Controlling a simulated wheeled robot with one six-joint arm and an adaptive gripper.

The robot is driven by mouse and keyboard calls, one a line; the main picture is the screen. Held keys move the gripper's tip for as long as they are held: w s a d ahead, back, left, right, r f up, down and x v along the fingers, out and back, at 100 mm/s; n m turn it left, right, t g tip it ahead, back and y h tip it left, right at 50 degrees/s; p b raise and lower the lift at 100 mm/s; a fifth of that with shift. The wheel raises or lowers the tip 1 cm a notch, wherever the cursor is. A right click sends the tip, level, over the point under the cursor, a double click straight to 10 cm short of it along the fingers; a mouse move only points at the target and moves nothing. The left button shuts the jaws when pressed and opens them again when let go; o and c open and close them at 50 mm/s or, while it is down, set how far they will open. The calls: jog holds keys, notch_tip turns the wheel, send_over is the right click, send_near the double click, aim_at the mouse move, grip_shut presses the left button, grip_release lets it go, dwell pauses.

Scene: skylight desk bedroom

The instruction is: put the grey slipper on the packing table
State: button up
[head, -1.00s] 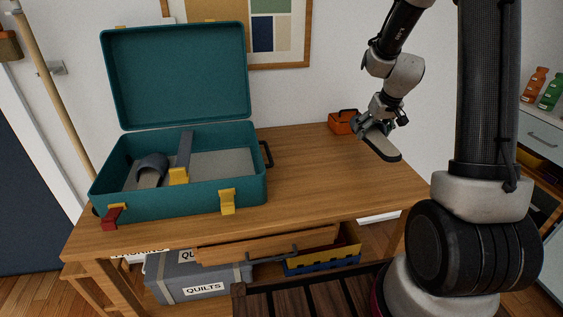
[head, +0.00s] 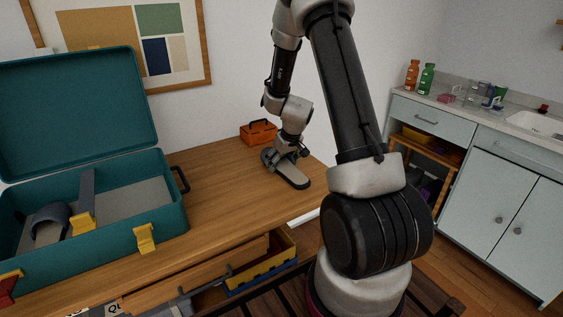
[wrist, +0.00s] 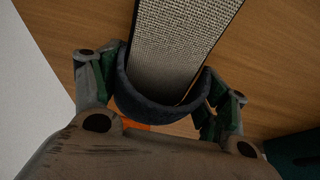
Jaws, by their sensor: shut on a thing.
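The grey slipper (head: 292,180) has a dark rounded strap and a paler sole. My gripper (head: 284,158) is shut on it at the strap, over the right end of the wooden packing table (head: 225,185). The slipper is low over the tabletop; I cannot tell whether it touches. In the wrist view my gripper's fingers (wrist: 158,95) flank the slipper's strap (wrist: 155,108), and its woven sole (wrist: 180,45) extends over the wood. Another grey slipper (head: 50,222) lies in the open teal suitcase (head: 165,205) at the left.
An orange toolbox-like case (head: 259,131) stands at the table's back, just behind the slipper. Bare tabletop lies between suitcase and slipper. An open drawer (head: 200,275) juts from the table's front. A pale cabinet with a sink (head: 505,150) stands at the right.

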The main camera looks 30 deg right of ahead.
aim_at(288, 171)
jog(key=shift+f, duration=0.1)
jog(key=o, duration=1.1)
jog(key=s+a+v, duration=0.1)
jog(key=a+v, duration=0.1)
jog(key=v, duration=0.9)
jog(key=a+v, duration=0.2)
jog(key=v, duration=0.9)
jog(key=s+a+r, duration=0.1)
jog(key=s+r, duration=0.2)
jog(key=s, duration=0.4)
jog(key=s+a+r, duration=0.1)
jog(key=s+r, duration=0.1)
jog(key=s, duration=0.6)
jog(key=s+a+r, duration=0.2)
jog(key=s+r, duration=0.1)
jog(key=s, duration=0.4)
jog(key=shift+s+r, duration=0.25)
jog(key=shift+r, duration=0.1)
